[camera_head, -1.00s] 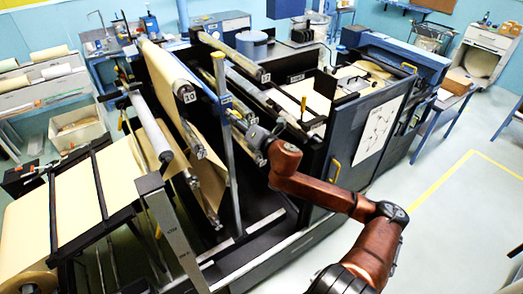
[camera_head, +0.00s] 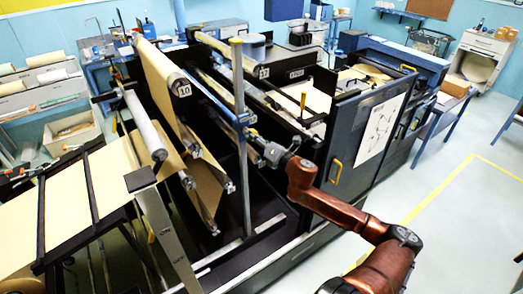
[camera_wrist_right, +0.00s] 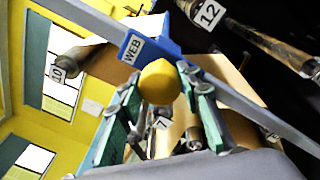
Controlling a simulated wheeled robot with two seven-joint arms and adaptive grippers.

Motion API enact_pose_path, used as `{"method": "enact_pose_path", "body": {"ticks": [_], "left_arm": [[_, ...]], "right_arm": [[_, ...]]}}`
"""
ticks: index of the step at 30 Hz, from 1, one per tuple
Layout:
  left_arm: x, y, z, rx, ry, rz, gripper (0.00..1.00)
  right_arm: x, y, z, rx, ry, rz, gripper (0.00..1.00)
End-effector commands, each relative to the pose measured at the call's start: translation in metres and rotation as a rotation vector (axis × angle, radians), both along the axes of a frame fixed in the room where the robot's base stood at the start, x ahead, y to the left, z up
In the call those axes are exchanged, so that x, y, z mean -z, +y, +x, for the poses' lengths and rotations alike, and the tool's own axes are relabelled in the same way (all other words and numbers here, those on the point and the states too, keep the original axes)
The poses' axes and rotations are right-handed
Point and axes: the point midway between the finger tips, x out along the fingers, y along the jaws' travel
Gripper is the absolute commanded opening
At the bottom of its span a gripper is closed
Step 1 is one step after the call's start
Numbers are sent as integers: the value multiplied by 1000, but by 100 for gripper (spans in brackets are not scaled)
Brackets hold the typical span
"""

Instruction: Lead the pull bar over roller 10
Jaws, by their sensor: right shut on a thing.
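My right gripper (camera_head: 250,132) is shut on the yellow knob (camera_wrist_right: 159,82) of the pull bar; the right wrist view shows its green fingers (camera_wrist_right: 157,92) on both sides of the knob. The pull bar (camera_wrist_right: 225,92) is a long blue-grey bar with a blue WEB plate (camera_wrist_right: 133,47). In the head view the bar (camera_head: 213,92) slants up-left from the gripper, partly behind a post. Roller 10 (camera_head: 181,84) carries brown paper at the left; its end (camera_wrist_right: 62,71) shows left of the bar in the wrist view. Contact between bar and roller is unclear. My left gripper is out of view.
An upright grey post (camera_head: 240,95) with a yellow top stands close to my right gripper. Roller 12 (camera_head: 260,71) lies to the right of roller 10. A dark cabinet (camera_head: 345,135) stands beside my arm. Open floor (camera_head: 450,200) lies at the right.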

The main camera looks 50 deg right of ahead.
Motion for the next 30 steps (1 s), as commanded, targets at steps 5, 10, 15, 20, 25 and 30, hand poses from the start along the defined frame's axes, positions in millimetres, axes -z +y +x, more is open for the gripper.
{"method": "enact_pose_path", "body": {"ticks": [5, 10, 15, 20, 25, 30], "left_arm": [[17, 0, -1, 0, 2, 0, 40], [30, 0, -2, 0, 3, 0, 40], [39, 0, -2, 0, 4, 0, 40], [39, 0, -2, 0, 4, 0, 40], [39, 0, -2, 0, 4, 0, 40], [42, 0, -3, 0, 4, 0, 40]], "right_arm": [[30, -16, -4, 5, 5, 3, 0], [53, -29, -7, 5, 5, 3, 0], [68, -38, -9, 4, 3, 1, 0], [69, -40, -10, 4, 2, 1, 0], [68, -40, -10, 4, 2, 1, 0], [76, -52, -12, 6, 4, 3, 0]]}}
